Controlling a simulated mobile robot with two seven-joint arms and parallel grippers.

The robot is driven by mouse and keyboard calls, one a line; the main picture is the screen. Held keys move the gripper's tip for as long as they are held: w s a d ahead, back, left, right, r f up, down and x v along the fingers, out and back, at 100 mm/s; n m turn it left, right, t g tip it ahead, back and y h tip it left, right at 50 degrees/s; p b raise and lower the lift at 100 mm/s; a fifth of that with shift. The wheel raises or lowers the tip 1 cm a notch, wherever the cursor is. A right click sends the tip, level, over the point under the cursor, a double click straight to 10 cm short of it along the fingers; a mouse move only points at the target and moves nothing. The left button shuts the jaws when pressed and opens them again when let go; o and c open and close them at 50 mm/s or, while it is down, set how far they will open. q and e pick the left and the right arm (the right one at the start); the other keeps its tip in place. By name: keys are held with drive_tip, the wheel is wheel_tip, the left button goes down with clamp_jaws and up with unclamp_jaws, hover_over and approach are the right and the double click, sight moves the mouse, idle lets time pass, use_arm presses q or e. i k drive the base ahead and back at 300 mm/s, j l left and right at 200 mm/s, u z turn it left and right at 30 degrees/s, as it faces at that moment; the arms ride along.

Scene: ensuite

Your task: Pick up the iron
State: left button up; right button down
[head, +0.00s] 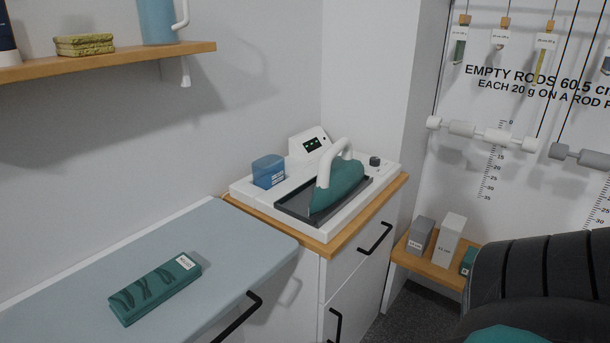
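The iron (340,184) has a teal body and a white arched handle. It rests on a dark tray (294,206) set in a white appliance base (245,188), on a wood-topped cabinet in the middle of the head view. The handle stands upward and its upper part is unobstructed. Neither of my grippers shows in the head view. A dark, ribbed rounded shape at the lower right hides part of the floor; I cannot tell what it is.
A blue box (269,171) stands on the base left of the iron, with a small display (312,144) behind. A grey-blue counter (225,234) holds a green box (156,288). A shelf (120,60) hangs upper left. Small blocks stand on a low wooden shelf (429,265) at right.

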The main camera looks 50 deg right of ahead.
sight(338, 177)
drive_tip(key=z, duration=1.05)
